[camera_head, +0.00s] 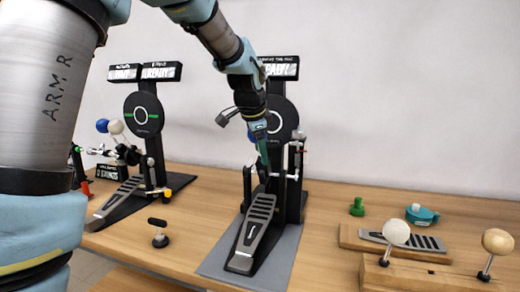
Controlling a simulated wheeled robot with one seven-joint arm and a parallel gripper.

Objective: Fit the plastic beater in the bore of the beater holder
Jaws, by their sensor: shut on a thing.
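My gripper (262,160) points down in front of the round black pad of the right-hand pedal stand. It is shut on a slim thing, mostly hidden by the fingers. A blue rounded end (251,136) shows beside the gripper and looks like the plastic beater's head. The beater holder seems to be on the metal shaft area (290,176) just below and right of the fingers. Its bore is too small to make out, and I cannot tell whether the beater touches it. The right pedal's footboard (256,222) slopes toward me on a grey mat (282,262).
A second pedal stand (150,150) with a blue ball and a cream ball stands left. A white-headed beater (396,233) and a wooden-headed beater (497,242) stand in a wooden block (430,275) at right. A black-handled tool (159,234) stands front left.

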